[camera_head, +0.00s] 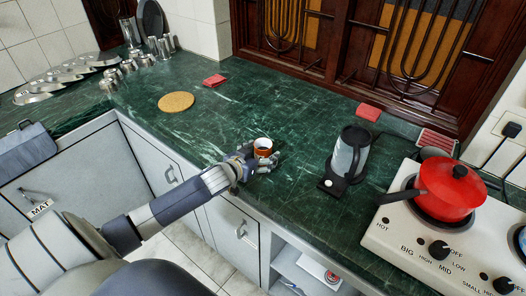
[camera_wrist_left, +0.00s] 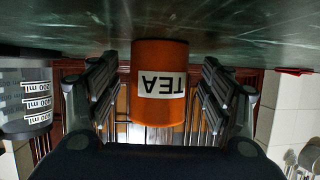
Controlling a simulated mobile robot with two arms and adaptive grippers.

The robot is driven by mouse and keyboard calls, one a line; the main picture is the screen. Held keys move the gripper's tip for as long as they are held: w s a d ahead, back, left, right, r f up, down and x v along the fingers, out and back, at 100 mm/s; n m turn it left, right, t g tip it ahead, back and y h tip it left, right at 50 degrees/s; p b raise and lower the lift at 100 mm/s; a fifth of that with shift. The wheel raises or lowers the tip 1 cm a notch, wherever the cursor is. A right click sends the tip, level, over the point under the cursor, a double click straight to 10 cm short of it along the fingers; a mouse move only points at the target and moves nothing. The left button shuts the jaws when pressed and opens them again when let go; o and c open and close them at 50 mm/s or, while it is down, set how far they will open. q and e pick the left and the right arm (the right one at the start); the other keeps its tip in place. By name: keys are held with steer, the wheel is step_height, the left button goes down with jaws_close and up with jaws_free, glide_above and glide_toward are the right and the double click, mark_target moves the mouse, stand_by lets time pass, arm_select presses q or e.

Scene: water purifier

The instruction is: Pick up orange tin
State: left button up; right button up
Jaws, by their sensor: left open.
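The orange tin (camera_head: 263,150) stands on the green counter near its front edge. In the left wrist view the tin (camera_wrist_left: 160,55) shows upside down, with a white label reading TEA. My left gripper (camera_head: 266,158) is at the tin, with its fingers open. In the wrist view one finger is on each side of the tin, with a gap on both sides. The tin's lower part is partly hidden by the gripper in the head view. My right gripper is not in view.
A kettle (camera_head: 350,155) and a stove with a red pot (camera_head: 447,190) stand to the right. A round cork mat (camera_head: 176,102) and a red block (camera_head: 215,80) lie behind to the left. The counter between them is clear.

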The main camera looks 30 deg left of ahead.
mark_target(262, 145)
arm_select(q)
steer(key=shift+w+f, duration=0.3)
steer(key=shift+w, duration=0.35)
steer(key=shift+c, duration=0.4)
steer(key=c, duration=1.1)
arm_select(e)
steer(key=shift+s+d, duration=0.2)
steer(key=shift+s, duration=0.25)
arm_select(q)
steer(key=shift+r, duration=0.15)
steer(key=shift+r, duration=0.6)
step_height(262, 145, up, 2)
steer(key=shift+d+r, duration=0.15)
steer(key=s+d, duration=0.3)
steer(key=d, duration=0.1)
steer(key=s+d+r+b, duration=0.1)
steer(key=s+d, duration=0.2)
steer(key=d, duration=0.1)
steer(key=s+d+b, duration=0.1)
steer(key=s+d, duration=0.2)
steer(key=d, duration=0.1)
steer(key=shift+s+d+r, duration=0.15)
steer(key=shift+s+d, duration=0.1)
steer(key=shift+d, duration=0.1)
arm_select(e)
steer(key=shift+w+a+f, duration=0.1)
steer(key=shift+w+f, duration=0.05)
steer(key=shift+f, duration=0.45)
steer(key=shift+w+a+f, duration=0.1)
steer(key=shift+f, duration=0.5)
